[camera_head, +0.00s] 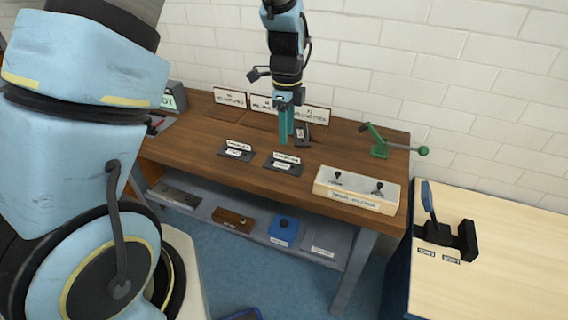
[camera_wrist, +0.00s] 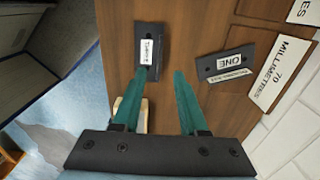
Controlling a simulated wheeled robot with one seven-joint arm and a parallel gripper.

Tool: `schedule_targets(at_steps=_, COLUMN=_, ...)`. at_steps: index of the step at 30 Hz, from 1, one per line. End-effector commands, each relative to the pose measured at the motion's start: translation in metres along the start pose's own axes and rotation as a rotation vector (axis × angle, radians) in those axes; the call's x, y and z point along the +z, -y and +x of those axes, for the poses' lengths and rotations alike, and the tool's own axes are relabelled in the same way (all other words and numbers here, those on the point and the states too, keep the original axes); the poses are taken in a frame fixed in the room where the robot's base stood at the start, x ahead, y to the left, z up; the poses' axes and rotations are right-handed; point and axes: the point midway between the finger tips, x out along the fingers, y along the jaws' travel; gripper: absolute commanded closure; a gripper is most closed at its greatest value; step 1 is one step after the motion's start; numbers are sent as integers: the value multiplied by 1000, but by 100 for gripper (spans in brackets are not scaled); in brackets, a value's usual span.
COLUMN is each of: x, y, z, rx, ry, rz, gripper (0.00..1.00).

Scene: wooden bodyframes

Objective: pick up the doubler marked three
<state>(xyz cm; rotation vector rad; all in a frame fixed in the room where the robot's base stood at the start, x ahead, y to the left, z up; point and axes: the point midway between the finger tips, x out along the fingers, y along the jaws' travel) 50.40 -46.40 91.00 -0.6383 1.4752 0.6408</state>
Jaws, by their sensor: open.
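My gripper (camera_head: 285,138) is open, its teal fingers pointing down over the wooden bench. In the wrist view its fingers (camera_wrist: 163,73) are apart with nothing between them. A dark plate with a small white label (camera_wrist: 150,50) lies just beyond the left fingertip, which overlaps its near end; its lettering is too small to read surely. A second dark plate labelled ONE (camera_wrist: 212,70) lies to the right of the right finger. In the head view, dark labelled plates lie at the front left (camera_head: 238,150) and front middle (camera_head: 284,163), with another dark piece (camera_head: 302,134) beside the gripper.
Millimetre signs (camera_head: 312,114) stand along the back, by the wall. A cream box with two knobs (camera_head: 355,191) and a green lever tool (camera_head: 380,148) stand on the bench's right. A shelf below holds a blue box (camera_head: 284,229). A pale table (camera_head: 515,260) is at right.

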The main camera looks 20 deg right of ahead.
Motion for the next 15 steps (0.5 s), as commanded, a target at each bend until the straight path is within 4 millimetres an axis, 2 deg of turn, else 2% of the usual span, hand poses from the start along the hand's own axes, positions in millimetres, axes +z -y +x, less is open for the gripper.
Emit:
schedule_targets(at_steps=3, x=0, y=-1, z=14, rx=2, ry=0, rz=0, gripper=57)
schedule_targets(at_steps=10, x=-1, y=-1, z=28, rx=2, ry=1, rz=0, gripper=57)
schedule_targets(at_steps=15, x=-2, y=-1, z=49, rx=3, ry=1, rz=-2, gripper=57)
